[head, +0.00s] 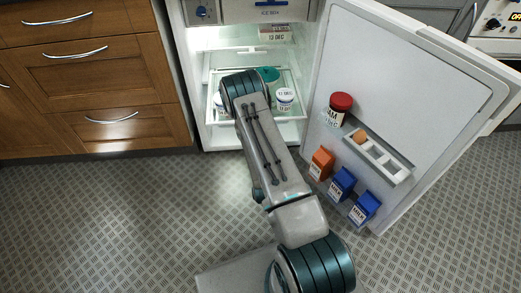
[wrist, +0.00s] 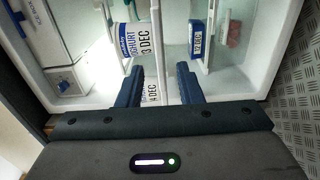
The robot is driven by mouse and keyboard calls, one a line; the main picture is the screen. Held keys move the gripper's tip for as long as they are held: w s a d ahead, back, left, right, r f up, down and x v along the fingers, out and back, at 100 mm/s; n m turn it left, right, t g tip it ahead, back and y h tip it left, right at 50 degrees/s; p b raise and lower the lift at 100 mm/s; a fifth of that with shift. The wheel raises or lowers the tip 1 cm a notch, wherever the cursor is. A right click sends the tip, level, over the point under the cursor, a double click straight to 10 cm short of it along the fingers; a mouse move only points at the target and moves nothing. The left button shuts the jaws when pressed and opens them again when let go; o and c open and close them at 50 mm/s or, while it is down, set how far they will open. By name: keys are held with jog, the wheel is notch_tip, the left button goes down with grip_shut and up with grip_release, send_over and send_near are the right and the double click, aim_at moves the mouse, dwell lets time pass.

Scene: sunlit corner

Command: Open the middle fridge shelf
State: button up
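The fridge stands open in the head view, and my arm reaches into it. The middle shelf's pale front edge (head: 294,119) shows there on both sides of my arm, with lidded tubs (head: 285,98) on the shelf. My fingertips are hidden behind the arm in that view. In the wrist view, which is turned sideways, my gripper (wrist: 159,82) has its two dark fingers apart. One is on each side of the shelf's front edge (wrist: 157,35), with gaps visible beside it. A yoghurt tub (wrist: 124,42) stands on the shelf near the left finger.
The open fridge door (head: 400,90) stands to the right, holding a jam jar (head: 340,103), an egg rack (head: 380,157) and several cartons (head: 342,184). Wooden drawers (head: 95,70) stand left. A blue and white pack (wrist: 196,40) is near the right finger. The floor in front is clear.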

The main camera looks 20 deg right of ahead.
jog(key=v, duration=0.5)
jog(key=shift+s+a+p, duration=0.1)
jog(key=shift+s+p, duration=0.25)
jog(key=shift+s, duration=0.05)
jog(key=w+a+r+m+g+y+p, duration=0.1)
jog(key=w+r+m+g+p, duration=0.3)
jog(key=r, duration=0.6)
jog(key=a+r+m+g+y+p, duration=0.1)
jog(key=a+r+m+p, duration=0.1)
jog(key=r+p, duration=0.65)
jog(key=w+a+r+m+g+y+p, duration=0.1)
jog(key=w+r+m+g+p, duration=0.2)
jog(key=r, duration=0.9)
jog(key=s+a+r+m+g+y+p, duration=0.1)
jog(key=s+a+r+m+p, duration=0.1)
jog(key=s+r+p, duration=0.6)
jog(key=s+a+r+m+g+y+p, duration=0.15)
jog(key=s+r, duration=0.25)
jog(key=r, duration=0.8)
jog(key=s+r+m+g+p, duration=0.2)
jog(key=s+r+g+p, duration=0.2)
jog(key=s+r, duration=0.8)
jog(key=s+p, duration=0.2)
jog(key=s, duration=0.1)
jog(key=shift+s+r+p, duration=0.3)
jog(key=shift+s+p, duration=0.1)
